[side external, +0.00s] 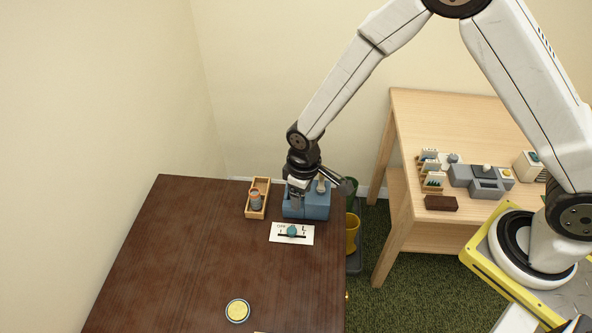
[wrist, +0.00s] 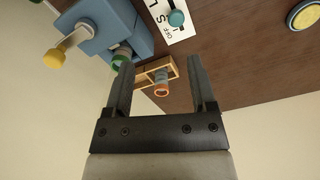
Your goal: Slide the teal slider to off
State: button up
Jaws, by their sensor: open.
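The teal slider (side external: 292,231) is a round knob on a white plate (side external: 307,238) with a dark track, lying on the dark wooden table. It stands about mid-track. In the wrist view the teal knob (wrist: 176,18) is at the top, beside printed letters including "OFF" on the white plate (wrist: 160,26). My gripper (side external: 296,205) is over the blue box, behind the plate and apart from the slider. In the wrist view its two fingers (wrist: 160,62) are spread with nothing held between them.
A blue box (side external: 316,207) with knobs sits at the table's right edge. A small wooden tray (side external: 249,211) holding an upright cylinder stands left of it. A yellow disc (side external: 237,311) lies near the front. The table's left side is clear.

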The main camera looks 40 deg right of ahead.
aim_at(292, 229)
jog(key=shift+n, duration=0.4)
jog(key=a+f, duration=0.2)
jog(key=f, duration=0.1)
jog(key=shift+w+a+f, duration=0.15)
jog(key=shift+a+f, duration=0.15)
jog(key=shift+a, duration=0.1)
jog(key=shift+f, duration=0.15)
jog(key=shift+f, duration=3.7)
grip_shut()
